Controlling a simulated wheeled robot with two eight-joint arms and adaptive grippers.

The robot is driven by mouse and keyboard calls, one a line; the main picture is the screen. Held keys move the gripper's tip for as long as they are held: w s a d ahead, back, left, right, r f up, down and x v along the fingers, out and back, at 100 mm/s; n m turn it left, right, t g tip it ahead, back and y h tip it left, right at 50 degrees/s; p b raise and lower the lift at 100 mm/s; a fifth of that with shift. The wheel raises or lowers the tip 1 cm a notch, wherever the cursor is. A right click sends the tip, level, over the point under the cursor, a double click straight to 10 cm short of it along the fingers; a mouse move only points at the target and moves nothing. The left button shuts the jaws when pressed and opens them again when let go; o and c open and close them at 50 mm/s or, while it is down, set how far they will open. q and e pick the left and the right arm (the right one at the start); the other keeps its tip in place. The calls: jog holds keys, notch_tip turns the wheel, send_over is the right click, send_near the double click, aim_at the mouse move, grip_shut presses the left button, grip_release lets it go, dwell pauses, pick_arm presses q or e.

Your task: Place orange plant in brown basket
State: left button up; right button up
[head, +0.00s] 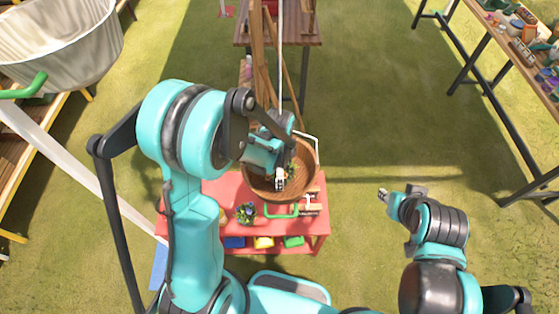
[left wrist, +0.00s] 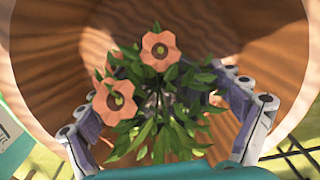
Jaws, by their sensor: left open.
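The orange plant (left wrist: 158,50) has orange flowers and green leaves. In the left wrist view it is over or inside the brown basket (left wrist: 270,40), whose wall surrounds it. My left gripper (left wrist: 165,118) is open, with a finger on each side of the leaves. I cannot tell whether the fingers touch the plant or whether it rests on the basket's bottom. In the head view the brown basket (head: 305,185) stands at the red table's back, and my left gripper (head: 281,178) reaches into it, mostly hiding the plant. My right gripper (head: 384,195) is over the grass, away from the basket.
The red table (head: 185,212) also holds another small plant (head: 246,212) and a green-handled item (head: 280,211). Coloured items lie on its lower shelf. A wooden table (head: 300,32) stands behind, and a cluttered table (head: 505,50) at right. Open grass lies between.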

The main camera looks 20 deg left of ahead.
pick_arm(q)
notch_tip(320, 180, up, 10)
jog(key=shift+s+r+p, duration=0.1)
jog(key=shift+p, duration=0.35)
jog(key=shift+r, duration=0.7)
jog(key=s+a+r+n+t, duration=0.4)
jog(key=s+r+n+t, duration=0.3)
jog(key=s+n, duration=0.3)
jog(key=shift+a+r+n, duration=0.25)
jog(key=shift+r+n, duration=0.55)
jog(key=shift+n, duration=1.6)
jog(key=shift+s, duration=0.1)
